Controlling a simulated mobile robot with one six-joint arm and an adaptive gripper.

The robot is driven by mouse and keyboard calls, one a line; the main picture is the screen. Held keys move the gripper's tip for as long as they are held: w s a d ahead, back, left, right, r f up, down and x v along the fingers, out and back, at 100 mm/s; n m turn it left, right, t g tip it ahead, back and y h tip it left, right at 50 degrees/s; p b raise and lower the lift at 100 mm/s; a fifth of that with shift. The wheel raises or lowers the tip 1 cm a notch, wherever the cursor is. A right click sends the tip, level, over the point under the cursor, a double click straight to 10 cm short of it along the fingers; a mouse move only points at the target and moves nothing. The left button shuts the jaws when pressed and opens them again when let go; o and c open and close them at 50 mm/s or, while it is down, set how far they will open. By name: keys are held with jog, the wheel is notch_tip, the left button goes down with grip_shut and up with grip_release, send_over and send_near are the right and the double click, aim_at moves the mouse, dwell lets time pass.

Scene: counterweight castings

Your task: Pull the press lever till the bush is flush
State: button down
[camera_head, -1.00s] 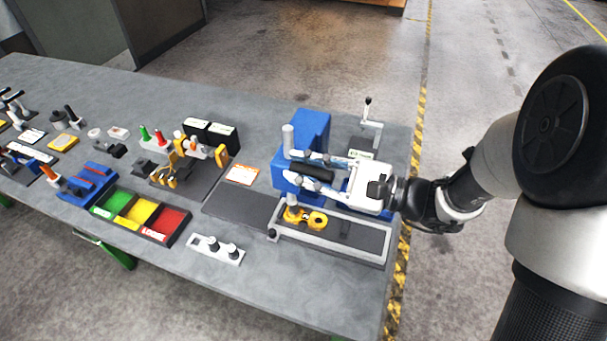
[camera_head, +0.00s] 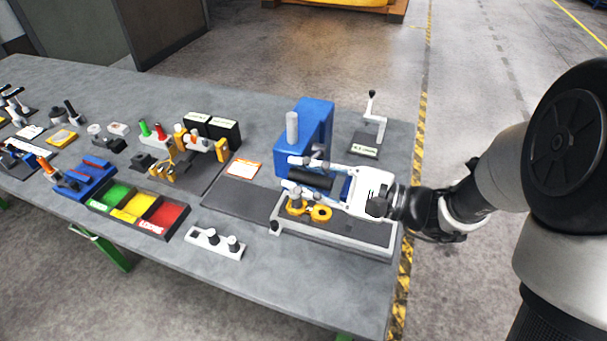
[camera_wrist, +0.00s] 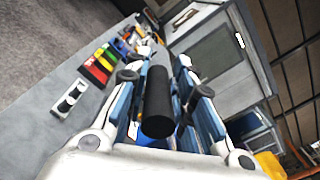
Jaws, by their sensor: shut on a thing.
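The blue press (camera_head: 317,118) stands near the table's right end. A grey cylinder (camera_head: 292,127) rises at its front. My gripper (camera_head: 303,174) is shut on the black lever handle (camera_head: 312,180) in front of the press. In the wrist view the handle (camera_wrist: 158,105) lies between the two fingers (camera_wrist: 157,75). Below is a yellow casting (camera_head: 320,213) in the grey-framed press bed (camera_head: 350,238). The bush cannot be made out; the gripper and handle cover the area above the casting, so its seating is hidden.
A small stand with a black-knobbed crank (camera_head: 372,130) is behind the gripper. An orange-edged card (camera_head: 244,168), a green-yellow-red tray (camera_head: 165,222) and a white block with dark pegs (camera_head: 215,243) lie to the left.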

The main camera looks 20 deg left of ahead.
jog(key=c, duration=1.4)
grip_release()
jog(key=shift+s+f, duration=0.3)
jog(key=shift+f, duration=0.35)
jog(key=shift+c, duration=0.2)
jog(key=shift+d, duration=0.1)
jog(key=shift+w+d, duration=0.1)
jog(key=shift+d, duration=0.15)
jog(key=s+d, duration=0.1)
jog(key=d, duration=1)
jog(key=shift+d+r, duration=0.2)
jog(key=shift+r, duration=0.05)
jog(key=shift+a, duration=0.1)
